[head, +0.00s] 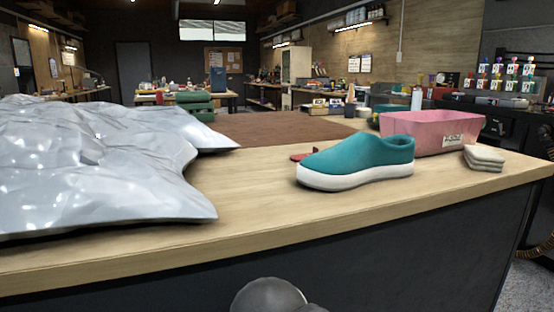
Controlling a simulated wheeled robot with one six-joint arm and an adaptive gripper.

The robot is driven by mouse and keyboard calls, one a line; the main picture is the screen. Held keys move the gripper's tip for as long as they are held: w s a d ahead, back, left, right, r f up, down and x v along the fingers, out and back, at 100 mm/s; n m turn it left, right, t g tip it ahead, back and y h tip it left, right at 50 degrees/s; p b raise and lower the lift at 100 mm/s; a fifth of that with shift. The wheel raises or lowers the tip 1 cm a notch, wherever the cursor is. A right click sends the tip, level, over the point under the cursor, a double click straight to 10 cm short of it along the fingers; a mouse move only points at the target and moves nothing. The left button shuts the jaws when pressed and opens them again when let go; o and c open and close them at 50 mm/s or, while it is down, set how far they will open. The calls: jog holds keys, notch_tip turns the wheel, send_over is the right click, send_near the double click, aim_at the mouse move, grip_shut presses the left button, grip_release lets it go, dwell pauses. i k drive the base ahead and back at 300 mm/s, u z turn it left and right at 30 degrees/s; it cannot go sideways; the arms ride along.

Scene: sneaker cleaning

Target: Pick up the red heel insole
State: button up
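A small flat red piece (301,156), which looks like the red heel insole, lies on the wooden counter just behind the toe of a teal slip-on sneaker. The sneaker (357,163) has a white sole, stands upright and hides part of the red piece. A small red bit shows above the sneaker's edge there. A rounded grey part of my own body shows at the bottom edge. My gripper is not in view.
A silvery crumpled sheet (90,165) covers the counter's left side. A pink bin (432,135) stands behind the sneaker at right, with folded pale cloths (484,158) beside it. The wooden counter (250,215) is bare in front of the sneaker.

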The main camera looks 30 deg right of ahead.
aim_at(295, 158)
jog(key=k, duration=0.5)
jog(key=z, duration=0.9)
jog(key=k, duration=0.5)
jog(key=u, duration=0.4)
